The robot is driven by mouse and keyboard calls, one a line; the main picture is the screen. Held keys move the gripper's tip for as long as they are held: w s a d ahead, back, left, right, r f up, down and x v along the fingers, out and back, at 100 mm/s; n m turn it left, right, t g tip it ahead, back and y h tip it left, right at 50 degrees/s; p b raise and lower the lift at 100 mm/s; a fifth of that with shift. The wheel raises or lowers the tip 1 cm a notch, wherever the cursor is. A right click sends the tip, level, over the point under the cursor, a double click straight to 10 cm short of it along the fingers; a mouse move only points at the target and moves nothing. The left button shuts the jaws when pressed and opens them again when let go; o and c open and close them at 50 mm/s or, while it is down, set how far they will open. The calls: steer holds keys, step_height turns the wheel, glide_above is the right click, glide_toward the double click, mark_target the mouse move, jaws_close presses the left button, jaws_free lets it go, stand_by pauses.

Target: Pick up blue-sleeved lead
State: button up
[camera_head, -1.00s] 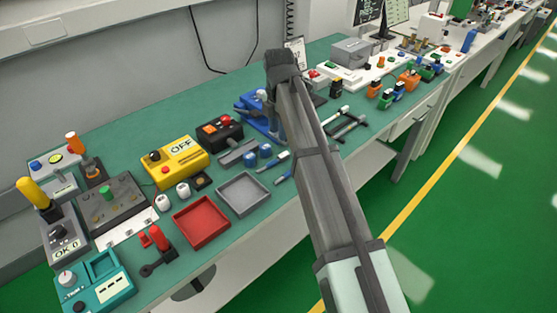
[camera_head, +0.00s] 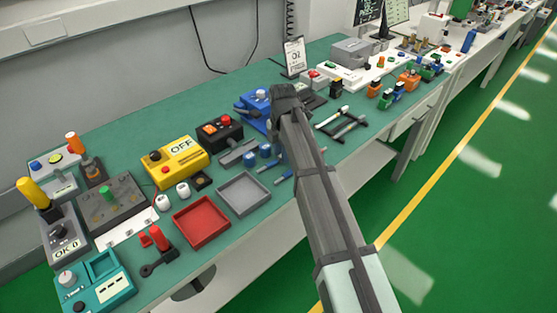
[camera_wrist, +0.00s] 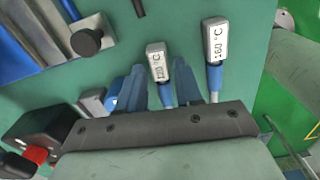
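Two thin blue-sleeved pieces lie on the green bench in the head view, a rear one (camera_head: 272,167) and a front one (camera_head: 283,179). The wrist view shows two blue sleeves with grey temperature tags, a left one (camera_wrist: 165,95) and a right one (camera_wrist: 214,77); the right tag reads 160 °C. I cannot tell which is the task's lead. My gripper (camera_head: 285,98) is above the bench, its end covering part of the area behind the pieces.
A grey tray (camera_head: 265,203) and a red tray (camera_head: 222,238) lie in front. A blue device (camera_head: 245,112) and a black box with a red button (camera_head: 222,142) stand behind. A black rack (camera_head: 345,130) lies to the right.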

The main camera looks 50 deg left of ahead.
steer(key=shift+f, duration=0.25)
jaws_close()
step_height(320, 180, up, 10)
steer(key=f, duration=0.1)
steer(key=shift+n+g, duration=0.3)
steer(key=shift+n, duration=0.2)
steer(key=s+a, duration=0.1)
steer(key=a, duration=0.2)
steer(key=s+a, duration=0.2)
steer(key=a, duration=0.2)
steer(key=s+a+f, duration=0.1)
steer(key=a, duration=0.2)
steer(key=shift+s+a, duration=0.25)
steer(key=shift+s, duration=0.1)
